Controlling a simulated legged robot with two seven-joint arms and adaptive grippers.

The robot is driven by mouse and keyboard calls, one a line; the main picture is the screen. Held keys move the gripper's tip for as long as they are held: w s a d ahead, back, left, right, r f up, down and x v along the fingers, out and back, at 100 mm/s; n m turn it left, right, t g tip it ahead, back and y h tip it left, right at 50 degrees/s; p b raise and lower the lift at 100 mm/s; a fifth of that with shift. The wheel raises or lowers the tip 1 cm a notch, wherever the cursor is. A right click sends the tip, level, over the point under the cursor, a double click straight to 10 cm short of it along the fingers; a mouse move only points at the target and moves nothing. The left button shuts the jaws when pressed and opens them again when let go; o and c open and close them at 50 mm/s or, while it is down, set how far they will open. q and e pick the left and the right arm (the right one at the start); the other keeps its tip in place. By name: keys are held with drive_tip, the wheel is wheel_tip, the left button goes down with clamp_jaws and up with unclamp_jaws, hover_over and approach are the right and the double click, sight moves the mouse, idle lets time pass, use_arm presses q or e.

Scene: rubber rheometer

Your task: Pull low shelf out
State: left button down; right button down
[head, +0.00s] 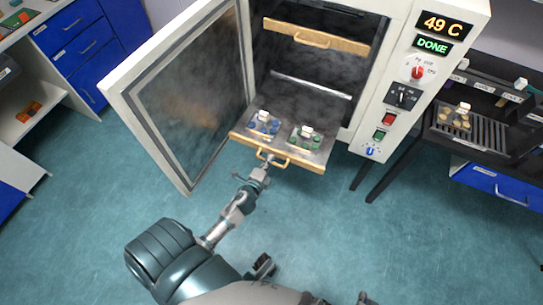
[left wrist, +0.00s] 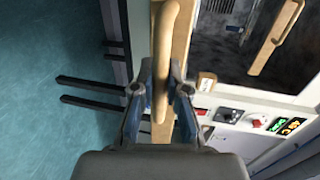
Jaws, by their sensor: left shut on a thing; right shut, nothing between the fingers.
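The low shelf (head: 285,158) is a metal tray with a wooden front edge and handle. It sticks out of the open chamber of the white oven-like cabinet (head: 455,18). My left gripper (head: 262,170) is shut on the wooden handle (head: 280,163) at the shelf's front. In the left wrist view the handle (left wrist: 166,60) runs up from between the two fingers (left wrist: 160,95). Blue samples (head: 262,126) and green samples (head: 305,140) with white tags sit on the shelf.
The cabinet door (head: 178,100) stands open on the left. An upper shelf (head: 312,38) with its own handle is inside. The panel shows 49 C and DONE. A dark rack table (head: 475,130) stands right, blue drawers (head: 80,45) left. The floor in front is mostly clear.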

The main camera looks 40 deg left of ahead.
use_arm(q)
drive_tip(key=shift+s+a+f, duration=0.1)
drive_tip(key=shift+s+f, duration=0.05)
drive_tip(key=shift+s, duration=0.35)
use_arm(e)
drive_tip(key=shift+s+d+f, duration=0.1)
drive_tip(key=shift+s, duration=0.25)
use_arm(q)
drive_tip(key=c, duration=1.2)
unclamp_jaws()
drive_tip(key=shift+w+a, duration=0.1)
use_arm(e)
drive_tip(key=shift+w, duration=0.1)
use_arm(q)
drive_tip(key=v, duration=1.2)
drive_tip(key=shift+f, duration=0.1)
